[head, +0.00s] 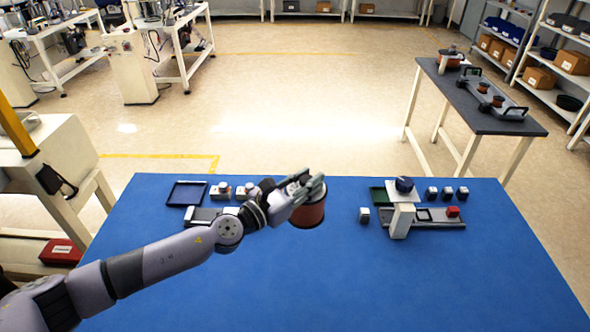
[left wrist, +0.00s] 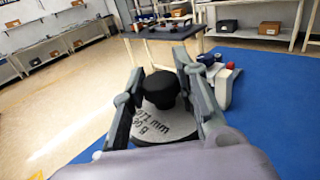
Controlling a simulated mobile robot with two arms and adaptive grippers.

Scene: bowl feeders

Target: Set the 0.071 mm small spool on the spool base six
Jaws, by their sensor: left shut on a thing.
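The small spool (head: 310,212) has a copper-red winding and hangs in my left gripper (head: 307,185) over the middle of the blue table. In the left wrist view the spool's pale top (left wrist: 165,125) reads "071 mm" and "90 g", with a black knob (left wrist: 161,88) on it. The two fingers of my left gripper, which also shows in the left wrist view (left wrist: 160,90), close on this knob from both sides. I cannot tell whether the spool touches the table. No spool base marked six can be made out. My right gripper is not in view.
The blue table (head: 300,280) is clear in front. A dark tray (head: 187,194) and small devices lie left of the spool. A grey fixture (head: 430,220) with a white post (head: 402,221) and a red block (head: 453,211) stands right. A dark side table (head: 470,98) holds more spools.

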